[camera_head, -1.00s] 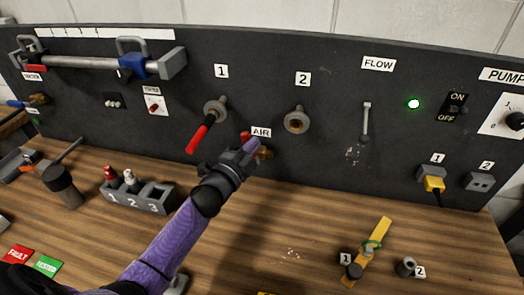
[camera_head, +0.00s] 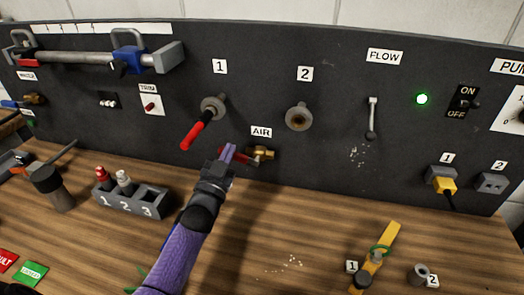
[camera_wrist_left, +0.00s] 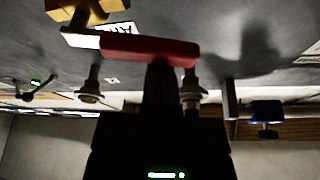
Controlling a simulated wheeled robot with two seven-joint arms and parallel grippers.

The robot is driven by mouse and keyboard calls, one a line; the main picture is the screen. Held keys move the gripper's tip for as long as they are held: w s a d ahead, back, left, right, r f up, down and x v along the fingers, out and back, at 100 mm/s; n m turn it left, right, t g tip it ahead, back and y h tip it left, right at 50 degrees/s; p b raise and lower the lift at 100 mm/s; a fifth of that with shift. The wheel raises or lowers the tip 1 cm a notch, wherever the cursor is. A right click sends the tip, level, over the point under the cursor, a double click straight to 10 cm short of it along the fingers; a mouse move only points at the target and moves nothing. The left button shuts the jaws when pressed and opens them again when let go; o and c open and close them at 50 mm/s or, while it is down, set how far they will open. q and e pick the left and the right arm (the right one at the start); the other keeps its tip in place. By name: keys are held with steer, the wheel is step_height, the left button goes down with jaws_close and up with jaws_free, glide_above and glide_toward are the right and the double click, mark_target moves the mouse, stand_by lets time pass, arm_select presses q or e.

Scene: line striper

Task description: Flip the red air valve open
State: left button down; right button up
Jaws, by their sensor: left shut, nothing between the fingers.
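The red air valve is a brass body (camera_head: 264,153) low on the dark panel under the AIR label (camera_head: 261,132). Its red handle (camera_head: 240,156) points left from the brass, roughly level, and is partly hidden behind my left gripper (camera_head: 228,151). In the left wrist view, which is upside down, the red handle (camera_wrist_left: 150,50) lies across the picture beside the brass body (camera_wrist_left: 88,10). My left gripper is shut and empty, with its fingertips at the handle's outer part. I cannot tell whether they touch it. My right gripper is not in view.
A larger red-handled valve (camera_head: 205,122) stands out above left of my gripper, under label 1. A bare port (camera_head: 298,117) is under label 2. A grey holder (camera_head: 132,198) with plugs stands left on the bench. The wood right of my arm is mostly clear.

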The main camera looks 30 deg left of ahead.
arm_select(q)
steer(key=shift+s+a+f+n+b, duration=0.1)
steer(key=shift+a+f+n+b, duration=0.15)
steer(key=shift+f, duration=0.25)
steer(key=shift+a+f+n+b, duration=0.15)
steer(key=shift+f+n+b, duration=0.2)
steer(key=shift+f, duration=0.25)
step_height(320, 180, up, 5)
steer(key=p, duration=0.4)
steer(key=f+v, duration=0.1)
steer(key=v, duration=0.9)
steer(key=shift+d, duration=0.4)
